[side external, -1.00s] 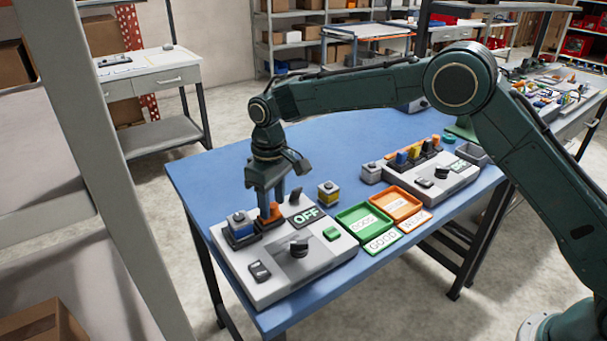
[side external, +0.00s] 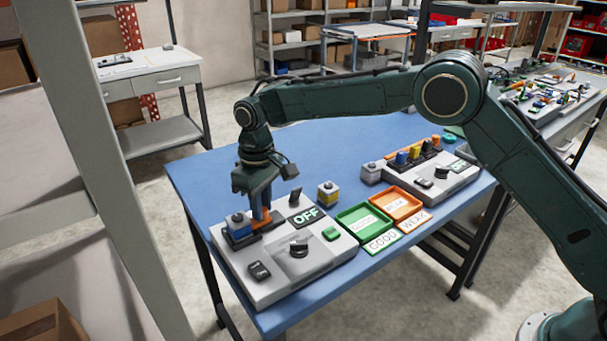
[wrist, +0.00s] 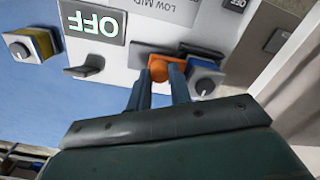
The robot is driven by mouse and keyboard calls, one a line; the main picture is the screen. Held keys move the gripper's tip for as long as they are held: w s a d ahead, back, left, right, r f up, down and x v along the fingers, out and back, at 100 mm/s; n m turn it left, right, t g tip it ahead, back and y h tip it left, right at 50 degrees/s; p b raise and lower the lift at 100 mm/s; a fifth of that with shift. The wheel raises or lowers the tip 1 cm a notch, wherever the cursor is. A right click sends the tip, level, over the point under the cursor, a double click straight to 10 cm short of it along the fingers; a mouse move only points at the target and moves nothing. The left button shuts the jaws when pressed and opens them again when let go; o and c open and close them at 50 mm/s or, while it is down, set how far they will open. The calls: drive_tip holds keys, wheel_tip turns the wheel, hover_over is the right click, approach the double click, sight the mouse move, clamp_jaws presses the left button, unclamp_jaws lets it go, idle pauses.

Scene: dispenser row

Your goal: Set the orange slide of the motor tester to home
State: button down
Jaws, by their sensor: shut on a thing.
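The motor tester (side external: 285,279) is a light grey box at the front left of the blue table. Its display (side external: 305,216) reads OFF; it also shows upside down in the wrist view (wrist: 93,22). My gripper (side external: 258,212) points down over the tester's back left part and is shut on the knob of the orange slide (wrist: 158,70). In the wrist view, one finger is on each side of the round knob. A blue motor (side external: 239,227) with a grey top sits close beside the slide, to its left. The fingers partly hide the slide in the side view.
A yellow motor (side external: 328,193) stands on the blue table behind the tester. A green tray (side external: 361,217) and an orange tray (side external: 396,203) lie to the right. A second tester (side external: 432,180) with several coloured parts stands farther back.

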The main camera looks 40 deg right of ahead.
drive_tip(key=c, duration=1.3)
unclamp_jaws()
drive_tip(key=shift+a, duration=0.3)
drive_tip(key=shift+o, duration=0.2)
drive_tip(key=shift+d, duration=1.65)
wheel_tip(320, 180, up, 14)
drive_tip(key=s+d+r+m+t, duration=0.2)
drive_tip(key=s+d+r, duration=0.8)
drive_tip(key=s, duration=0.3)
drive_tip(key=shift+s+d+r+t+y, duration=0.15)
drive_tip(key=shift+s+d+t+y, duration=0.2)
drive_tip(key=shift+d, duration=0.35)
